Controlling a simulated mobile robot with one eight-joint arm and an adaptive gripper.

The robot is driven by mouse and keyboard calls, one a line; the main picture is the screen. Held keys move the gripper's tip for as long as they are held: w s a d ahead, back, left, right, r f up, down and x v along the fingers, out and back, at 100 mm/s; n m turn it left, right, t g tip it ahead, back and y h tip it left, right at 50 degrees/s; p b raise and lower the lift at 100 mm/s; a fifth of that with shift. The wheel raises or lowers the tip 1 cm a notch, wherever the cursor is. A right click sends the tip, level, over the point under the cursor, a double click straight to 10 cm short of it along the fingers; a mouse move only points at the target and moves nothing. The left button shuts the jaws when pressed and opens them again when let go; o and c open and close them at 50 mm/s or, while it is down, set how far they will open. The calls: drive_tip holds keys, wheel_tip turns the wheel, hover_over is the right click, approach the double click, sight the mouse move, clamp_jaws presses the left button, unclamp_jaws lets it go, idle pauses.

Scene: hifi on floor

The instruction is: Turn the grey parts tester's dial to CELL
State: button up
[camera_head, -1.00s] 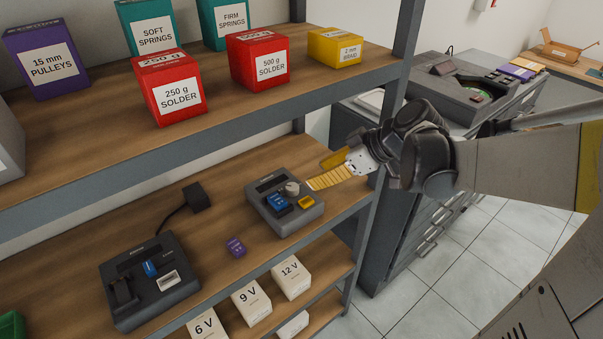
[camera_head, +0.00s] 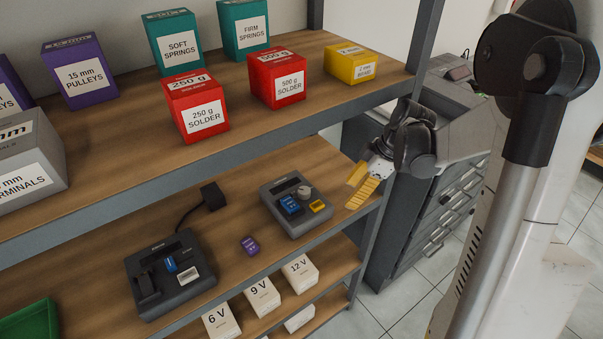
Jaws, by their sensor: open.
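The grey parts tester (camera_head: 289,225) stands on the middle shelf, towards its right end. Its round light-grey dial (camera_head: 304,192) is at the top right of its face. A blue piece (camera_head: 291,205) and a yellow piece (camera_head: 317,206) sit on the tester below the dial. The dial's markings are too small to read. My gripper (camera_head: 358,190), with yellow ribbed fingers, is open and empty to the right of the tester, near the shelf's right end. It is apart from the dial.
The upper shelf (camera_head: 120,135) hangs above; a shelf post (camera_head: 367,250) stands near my gripper.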

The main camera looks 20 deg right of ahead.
sight(306, 190)
drive_tip(key=shift+w+a+f, duration=0.15)
drive_tip(key=shift+a+f, duration=0.05)
drive_tip(key=shift+a, duration=0.05)
drive_tip(key=w+a+b, duration=0.1)
drive_tip(key=a, duration=0.2)
drive_tip(key=w+a, duration=0.2)
drive_tip(key=a, duration=0.1)
drive_tip(key=w+a+b, duration=0.1)
drive_tip(key=a, duration=0.3)
drive_tip(key=shift+w+b, duration=0.3)
drive_tip(key=shift+w, duration=0.05)
drive_tip(key=shift+w+a+f+b, duration=0.15)
drive_tip(key=shift+a+f+b, duration=0.2)
drive_tip(key=shift+f, duration=0.15)
